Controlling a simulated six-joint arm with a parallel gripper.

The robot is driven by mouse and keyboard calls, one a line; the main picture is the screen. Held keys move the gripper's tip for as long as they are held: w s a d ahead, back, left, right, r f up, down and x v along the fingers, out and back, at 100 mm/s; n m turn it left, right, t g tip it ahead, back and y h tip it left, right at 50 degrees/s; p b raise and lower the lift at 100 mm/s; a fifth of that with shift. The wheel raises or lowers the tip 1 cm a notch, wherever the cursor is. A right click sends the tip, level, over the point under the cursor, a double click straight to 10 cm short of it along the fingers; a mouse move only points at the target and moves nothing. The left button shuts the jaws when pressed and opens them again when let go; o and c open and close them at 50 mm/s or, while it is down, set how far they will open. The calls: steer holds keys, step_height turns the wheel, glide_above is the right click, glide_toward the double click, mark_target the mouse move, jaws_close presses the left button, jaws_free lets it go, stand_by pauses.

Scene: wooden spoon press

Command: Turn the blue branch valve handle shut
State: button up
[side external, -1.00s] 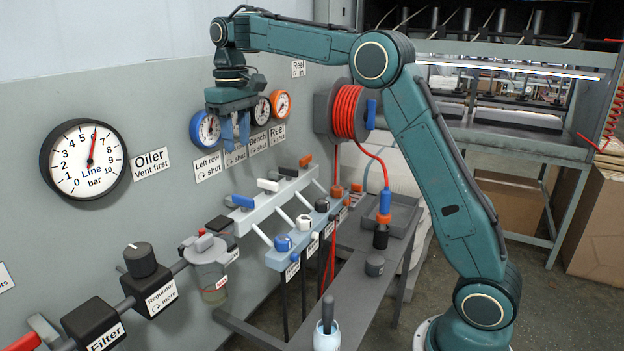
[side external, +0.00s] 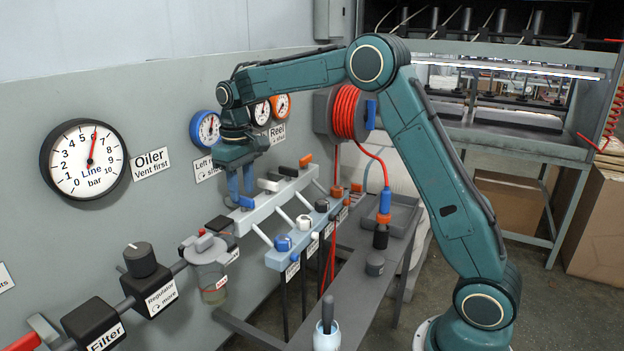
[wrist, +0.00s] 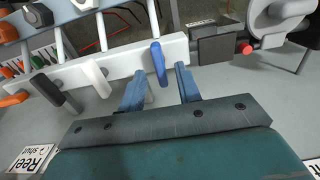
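The blue branch valve handle (side external: 246,203) sits at the near end of the pale manifold bar (side external: 262,212), partly hidden by my fingers in the side view. In the wrist view the blue handle (wrist: 158,62) stands just past my fingertips, roughly between their lines. My gripper (side external: 240,196) points down at the handle, its two blue fingers apart. In the wrist view my gripper (wrist: 160,80) is open and empty, with a gap on each side of the handle. I cannot tell whether a finger touches it.
A white handle (wrist: 97,78), a black handle (wrist: 45,88) and an orange handle (wrist: 14,98) follow along the bar. A dark block (wrist: 220,48) and a red button (wrist: 246,48) lie close on the other side. The oiler bowl (side external: 210,270) hangs near the bar's end.

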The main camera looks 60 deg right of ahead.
steer(key=shift+f, duration=1)
steer(key=shift+c, duration=0.2)
jaws_close()
